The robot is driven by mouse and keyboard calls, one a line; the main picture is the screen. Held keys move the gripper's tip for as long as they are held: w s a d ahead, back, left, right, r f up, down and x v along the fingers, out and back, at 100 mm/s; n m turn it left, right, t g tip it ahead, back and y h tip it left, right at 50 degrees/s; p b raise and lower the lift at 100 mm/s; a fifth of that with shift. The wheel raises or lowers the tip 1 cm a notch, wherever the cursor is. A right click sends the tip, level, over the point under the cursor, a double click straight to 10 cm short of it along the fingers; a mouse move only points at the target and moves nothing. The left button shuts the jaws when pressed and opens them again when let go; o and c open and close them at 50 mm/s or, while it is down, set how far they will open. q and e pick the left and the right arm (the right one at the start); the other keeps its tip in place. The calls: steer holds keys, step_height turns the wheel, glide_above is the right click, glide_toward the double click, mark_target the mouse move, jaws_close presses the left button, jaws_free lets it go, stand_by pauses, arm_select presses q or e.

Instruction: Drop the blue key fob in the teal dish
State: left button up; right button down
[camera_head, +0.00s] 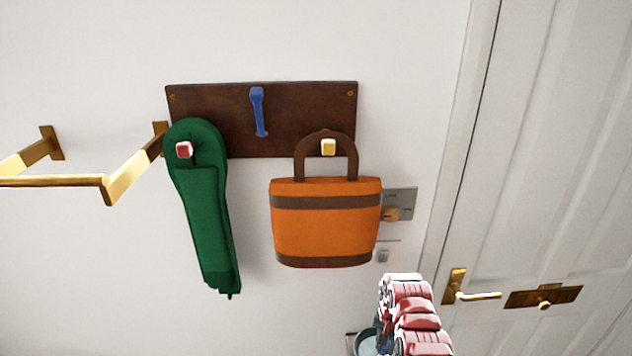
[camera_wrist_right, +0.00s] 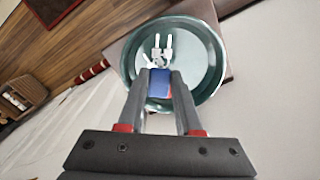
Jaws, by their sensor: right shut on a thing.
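The teal dish (camera_wrist_right: 214,62) is round and glassy and fills the upper middle of the right wrist view. In the head view the dish (camera_head: 363,344) shows at the bottom, partly hidden by my right arm. My right gripper (camera_wrist_right: 161,78) is shut on the blue key fob (camera_wrist_right: 159,87). Pale metal keys (camera_wrist_right: 161,52) extend from the fob, within the dish's outline. The height of the fob above the dish is hard to tell. In the head view the right gripper (camera_head: 383,338) is beside the dish, mostly hidden by its red arm. My left gripper is not in view.
A dark wooden peg board (camera_head: 215,100) on the wall holds a green bag (camera_head: 203,215) and an orange bag (camera_head: 325,225). A brass rail (camera_head: 60,182) juts out at left. A white door with a brass handle (camera_head: 475,295) is at right.

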steer(key=c, duration=0.5)
jaws_free()
steer(key=shift+r, duration=0.1)
steer(key=shift+w+r+b, duration=0.1)
steer(key=shift+r+b, duration=0.2)
steer(key=shift+r, duration=0.2)
step_height(320, 180, up, 4)
steer(key=shift+f+b, duration=0.1)
steer(key=shift+b, duration=0.7)
step_height(320, 180, up, 4)
step_height(320, 180, up, 8)
steer(key=p, duration=0.7)
glide_above(385, 347)
steer(key=shift+r, duration=0.2)
